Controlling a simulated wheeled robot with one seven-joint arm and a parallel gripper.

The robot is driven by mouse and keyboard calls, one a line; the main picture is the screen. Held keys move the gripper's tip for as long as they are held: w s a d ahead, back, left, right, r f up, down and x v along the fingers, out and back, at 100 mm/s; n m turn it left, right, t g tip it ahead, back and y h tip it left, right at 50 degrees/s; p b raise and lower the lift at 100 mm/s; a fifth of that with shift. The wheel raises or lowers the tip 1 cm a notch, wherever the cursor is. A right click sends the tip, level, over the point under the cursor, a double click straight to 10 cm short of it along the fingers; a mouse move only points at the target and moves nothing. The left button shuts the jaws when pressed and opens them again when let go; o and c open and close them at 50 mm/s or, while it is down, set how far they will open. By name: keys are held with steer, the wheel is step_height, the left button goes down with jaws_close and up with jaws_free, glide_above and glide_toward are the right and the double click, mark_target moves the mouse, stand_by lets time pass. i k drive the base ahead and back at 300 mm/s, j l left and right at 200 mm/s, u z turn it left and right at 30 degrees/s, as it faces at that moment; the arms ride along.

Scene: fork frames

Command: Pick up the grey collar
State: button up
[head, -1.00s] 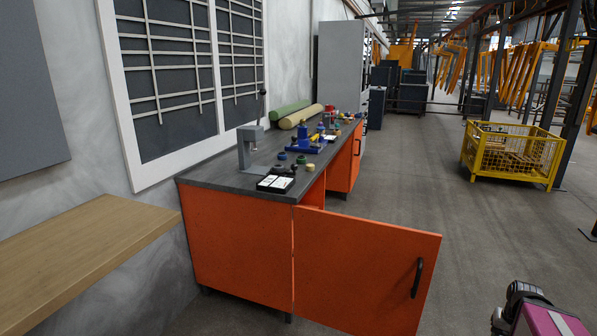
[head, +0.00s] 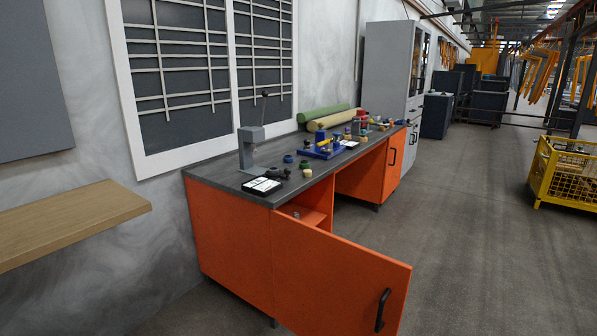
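I cannot pick out a grey collar with certainty; the parts on the dark grey bench top (head: 215,175) are too small to tell apart. Near the bench's front end lie a blue-teal round part (head: 288,158), a green one (head: 304,164), a yellow one (head: 307,172) and dark knob-like pieces (head: 286,173). A grey lever press (head: 250,147) stands at the wall side of this end. A black tray with white inserts (head: 261,186) lies at the near edge. My gripper is not in view.
The bench's orange cabinet door (head: 340,285) hangs open into the floor space. A wooden shelf (head: 70,222) juts from the left wall. Blue fixtures (head: 325,148) and green and yellow rolls (head: 322,113) sit farther along. A yellow cage (head: 565,172) stands right; the grey floor (head: 460,220) between is clear.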

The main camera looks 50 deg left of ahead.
mark_target(274, 170)
steer(key=i, duration=0.55)
steer(key=i+l+u, duration=0.15)
steer(key=i, duration=0.4)
steer(key=i+l, duration=0.1)
steer(key=i, duration=0.5)
steer(key=i+j+u, duration=0.1)
steer(key=i+u, duration=0.5)
steer(key=u, duration=0.15)
steer(key=i+u, duration=0.4)
steer(key=i+l+u, duration=0.15)
steer(key=u, duration=0.25)
